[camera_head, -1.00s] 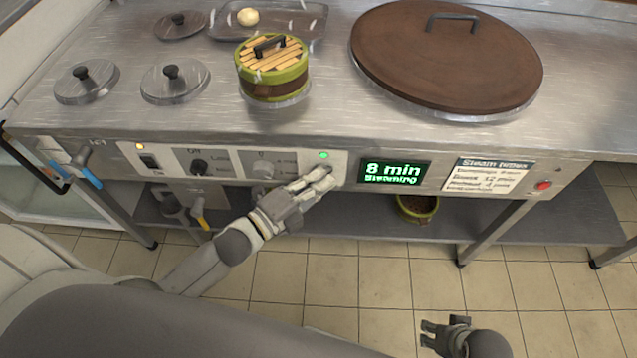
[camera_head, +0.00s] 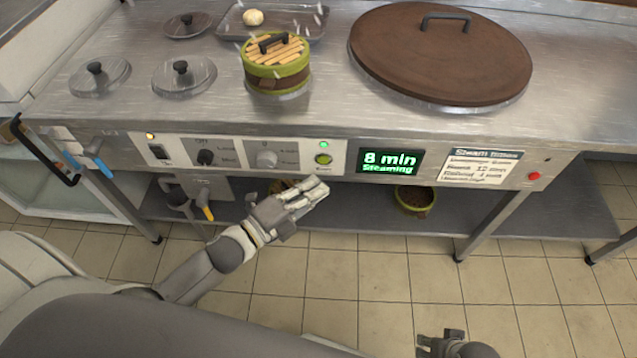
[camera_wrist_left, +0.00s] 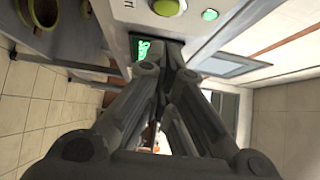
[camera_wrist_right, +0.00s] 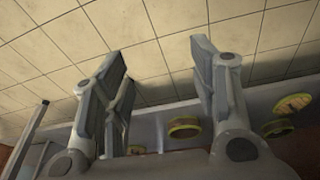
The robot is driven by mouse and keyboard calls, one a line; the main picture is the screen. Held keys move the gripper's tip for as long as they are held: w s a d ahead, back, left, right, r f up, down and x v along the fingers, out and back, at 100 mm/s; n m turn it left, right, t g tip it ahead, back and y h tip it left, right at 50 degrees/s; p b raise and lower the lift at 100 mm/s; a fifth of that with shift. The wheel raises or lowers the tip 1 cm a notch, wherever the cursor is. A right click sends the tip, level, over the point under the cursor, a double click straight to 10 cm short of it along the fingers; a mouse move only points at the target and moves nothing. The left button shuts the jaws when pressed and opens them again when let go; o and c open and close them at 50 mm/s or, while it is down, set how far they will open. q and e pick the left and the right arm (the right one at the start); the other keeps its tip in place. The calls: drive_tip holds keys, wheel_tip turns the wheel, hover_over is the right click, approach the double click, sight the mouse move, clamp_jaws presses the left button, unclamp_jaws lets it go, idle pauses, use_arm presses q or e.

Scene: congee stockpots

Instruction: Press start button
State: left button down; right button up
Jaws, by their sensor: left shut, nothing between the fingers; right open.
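The start button (camera_head: 323,159) is a round green button on the front panel of the steamer counter, below a lit green lamp (camera_head: 324,145). It also shows in the left wrist view as a yellow-green button (camera_wrist_left: 167,7). The display (camera_head: 389,162) beside it reads "8 min Steaming" in green. My left gripper (camera_head: 318,188) is shut and empty, just below and in front of the button, apart from it. My right gripper (camera_head: 441,340) is low over the floor at the bottom of the head view; its fingers (camera_wrist_right: 158,75) stand open and empty in the right wrist view.
A bamboo steamer (camera_head: 276,65), a large brown lid (camera_head: 440,52), small metal lids (camera_head: 184,76) and a tray (camera_head: 290,37) with a bun sit on the counter. Knobs (camera_head: 267,158) and a red button (camera_head: 534,176) share the panel. A lower shelf (camera_head: 350,215) holds baskets.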

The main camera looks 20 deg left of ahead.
use_arm(q)
drive_tip(key=v, duration=0.8)
use_arm(e)
drive_tip(key=shift+x, duration=0.85)
use_arm(q)
drive_tip(key=shift+a, duration=0.1)
use_arm(e)
drive_tip(key=shift+w+a+r, duration=0.1)
drive_tip(key=shift+w+r, duration=0.05)
drive_tip(key=shift+w, duration=0.05)
use_arm(q)
drive_tip(key=shift+f, duration=0.1)
